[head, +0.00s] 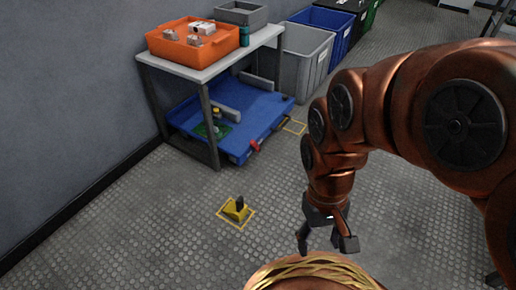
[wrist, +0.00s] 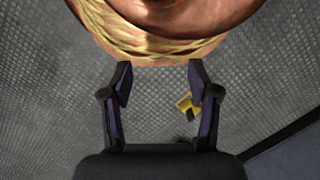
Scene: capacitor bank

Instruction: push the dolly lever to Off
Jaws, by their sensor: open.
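The blue dolly (head: 262,106) stands on the floor under the workbench. A small red lever-like part (head: 255,146) sticks out at its front edge; its setting and any label are too small to read. A black part with a yellow end shows farther right along that edge. My gripper (head: 326,238) is open and empty, pointing down, well in front of the dolly and to its right, apart from it. In the wrist view my gripper (wrist: 160,82) has its two fingers spread with bare floor between them. The dolly is not recognisable in the wrist view.
A yellow block with a black handle (head: 236,208) sits in a yellow floor outline; it also shows in the wrist view (wrist: 187,104). The workbench (head: 205,73) carries an orange bin (head: 193,48) and a grey bin (head: 240,14). Large bins stand behind.

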